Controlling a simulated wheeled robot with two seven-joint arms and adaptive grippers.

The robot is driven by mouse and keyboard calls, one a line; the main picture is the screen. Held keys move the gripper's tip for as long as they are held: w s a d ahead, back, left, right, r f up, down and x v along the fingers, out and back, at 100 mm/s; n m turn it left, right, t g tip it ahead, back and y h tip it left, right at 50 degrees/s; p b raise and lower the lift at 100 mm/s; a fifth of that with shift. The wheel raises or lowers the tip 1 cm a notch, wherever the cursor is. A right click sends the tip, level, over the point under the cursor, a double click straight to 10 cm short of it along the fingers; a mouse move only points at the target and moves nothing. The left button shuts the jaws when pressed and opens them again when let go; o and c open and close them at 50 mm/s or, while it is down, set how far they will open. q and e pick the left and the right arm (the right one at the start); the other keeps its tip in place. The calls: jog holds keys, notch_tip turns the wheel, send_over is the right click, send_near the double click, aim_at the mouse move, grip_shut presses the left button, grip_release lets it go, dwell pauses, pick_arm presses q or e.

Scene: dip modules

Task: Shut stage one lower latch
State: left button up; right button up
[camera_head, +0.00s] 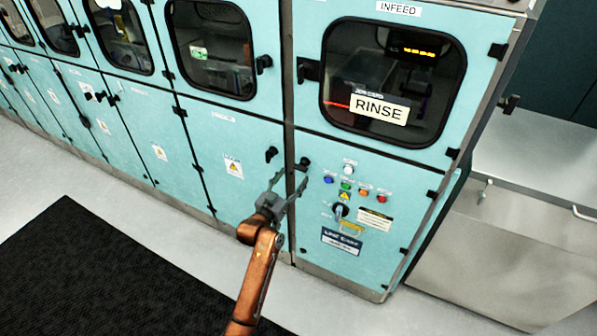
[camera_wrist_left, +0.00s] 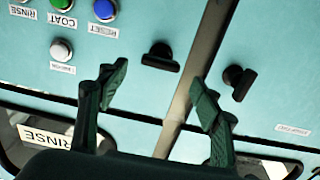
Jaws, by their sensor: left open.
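Two black latches sit either side of the seam between the lower teal doors. The left latch (camera_head: 271,154) is on the door left of the infeed module, apparently stage one. It shows in the left wrist view (camera_wrist_left: 239,82) with its handle tilted. The other latch (camera_head: 302,164) is on the infeed lower panel; in the left wrist view (camera_wrist_left: 162,57) its handle lies nearly crosswise. My left gripper (camera_head: 292,178) is open and empty in front of the seam, just below both latches. In the left wrist view its fingers (camera_wrist_left: 160,85) are apart, touching neither latch.
The infeed panel's buttons (camera_head: 346,185) and rotary switch (camera_head: 340,211) are close right of my gripper. The RINSE card (camera_head: 379,108) is on the window above. A dark mat (camera_head: 70,270) lies on the floor. A metal bench (camera_head: 510,240) stands at right.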

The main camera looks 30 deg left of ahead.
aim_at(299, 169)
pick_arm(q)
jog(key=w, duration=0.5)
jog(key=shift+b, duration=0.35)
pick_arm(e)
jog(key=shift+s+f, duration=0.2)
jog(key=shift+f, duration=0.25)
